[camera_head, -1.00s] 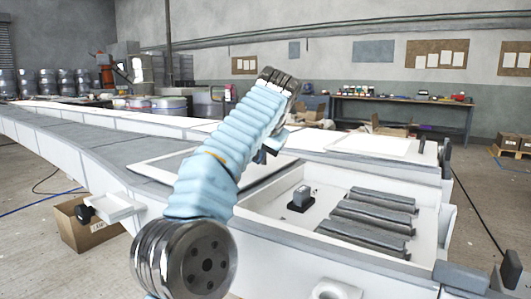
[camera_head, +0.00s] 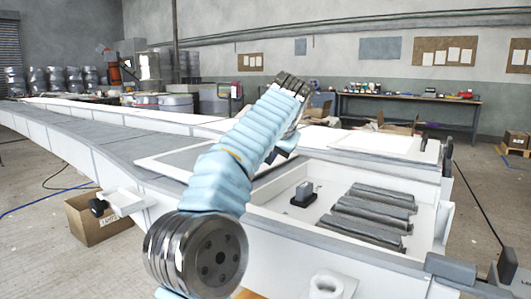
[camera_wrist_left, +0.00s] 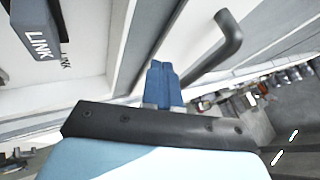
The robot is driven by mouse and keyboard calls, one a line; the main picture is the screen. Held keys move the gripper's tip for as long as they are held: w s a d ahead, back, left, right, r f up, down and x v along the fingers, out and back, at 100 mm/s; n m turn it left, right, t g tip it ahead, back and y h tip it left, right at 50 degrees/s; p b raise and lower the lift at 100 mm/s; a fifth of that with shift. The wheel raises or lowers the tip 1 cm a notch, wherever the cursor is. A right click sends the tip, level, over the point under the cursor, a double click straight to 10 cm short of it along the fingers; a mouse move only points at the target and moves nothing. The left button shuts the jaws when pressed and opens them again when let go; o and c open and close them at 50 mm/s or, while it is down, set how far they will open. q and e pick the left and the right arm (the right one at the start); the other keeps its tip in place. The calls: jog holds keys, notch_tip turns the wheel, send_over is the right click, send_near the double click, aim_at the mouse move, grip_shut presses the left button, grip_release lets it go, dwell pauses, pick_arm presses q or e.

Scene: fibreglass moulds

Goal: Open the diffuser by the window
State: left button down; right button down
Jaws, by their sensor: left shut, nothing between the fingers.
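I cannot make out a window or anything clearly recognisable as a diffuser. In the left wrist view a dark bent handle (camera_wrist_left: 214,50) stands out from a pale panel. My left gripper (camera_wrist_left: 161,66) has its blue fingers shut and empty, just left of and below the handle in that picture; I cannot tell whether they touch it. In the head view my left arm in a pale blue sleeve rises through the middle and hides most of this gripper. My right gripper is not in view.
A white mould tray (camera_head: 290,235) holds a small dark box (camera_head: 303,194) and several grey bars (camera_head: 372,210). A dark block lettered LINK (camera_wrist_left: 37,28) shows in the wrist view. A cardboard box (camera_head: 92,222) stands on the floor at left. A workbench (camera_head: 405,100) stands behind.

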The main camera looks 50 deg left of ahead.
pick_arm(q)
jog(key=v, duration=1)
jog(key=shift+d+p, duration=0.15)
jog(key=shift+p, duration=0.3)
jog(key=shift+w, duration=0.1)
